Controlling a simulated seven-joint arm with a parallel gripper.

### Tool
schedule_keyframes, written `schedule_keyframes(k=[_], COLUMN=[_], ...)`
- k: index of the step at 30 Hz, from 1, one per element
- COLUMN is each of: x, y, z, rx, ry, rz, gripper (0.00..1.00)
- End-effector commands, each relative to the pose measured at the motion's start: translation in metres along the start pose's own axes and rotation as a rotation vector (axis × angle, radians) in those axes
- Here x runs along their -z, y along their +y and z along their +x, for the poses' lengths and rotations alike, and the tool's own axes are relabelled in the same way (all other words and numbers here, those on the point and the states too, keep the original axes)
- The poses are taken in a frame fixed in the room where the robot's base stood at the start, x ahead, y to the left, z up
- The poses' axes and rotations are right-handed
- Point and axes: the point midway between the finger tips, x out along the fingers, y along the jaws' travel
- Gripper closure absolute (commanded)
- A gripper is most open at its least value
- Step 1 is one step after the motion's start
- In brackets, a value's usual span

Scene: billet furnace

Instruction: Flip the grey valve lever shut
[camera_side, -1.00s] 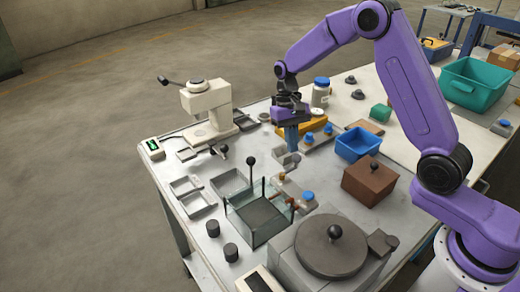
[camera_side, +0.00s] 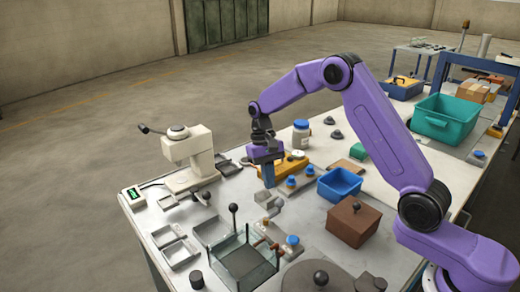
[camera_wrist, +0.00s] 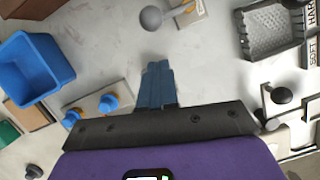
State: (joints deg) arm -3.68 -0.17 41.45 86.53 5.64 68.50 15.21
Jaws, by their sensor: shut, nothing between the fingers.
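A grey ball-ended lever (camera_wrist: 152,17) shows at the top of the wrist view, its arm reaching right to a pale plate (camera_wrist: 190,12). In the side view, what looks like its grey fitting (camera_side: 268,200) is just below my fingertips, too small to read the lever's position. My gripper (camera_side: 268,184) points down, shut and empty. Its blue fingers (camera_wrist: 158,68) lie together in the wrist view, and the lever's ball appears beyond their tips, apart from them.
A plate with blue knobs (camera_side: 291,181) stands right of my fingers, and a blue bin (camera_side: 340,184) farther right. A glass tank (camera_side: 243,262) with an upright black-knobbed lever stands in front. A cream press (camera_side: 188,155) is at left, with a black-knobbed lever (camera_wrist: 281,95) nearby.

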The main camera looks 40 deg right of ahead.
Motion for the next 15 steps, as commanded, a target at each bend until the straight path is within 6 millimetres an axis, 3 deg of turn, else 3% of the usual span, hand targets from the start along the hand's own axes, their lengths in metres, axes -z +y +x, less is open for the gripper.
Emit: schedule_keyframes(k=[2,9,15], x=[0.009,0.007,0.007], y=[0.000,-0.001,-0.002], z=[-0.004,-0.059,-0.088], rx=[0.001,0.002,0.001], ry=[0.001,0.005,0.002], rz=[0.001,0.000,0.001], gripper=[1.00,1.00,1.00])
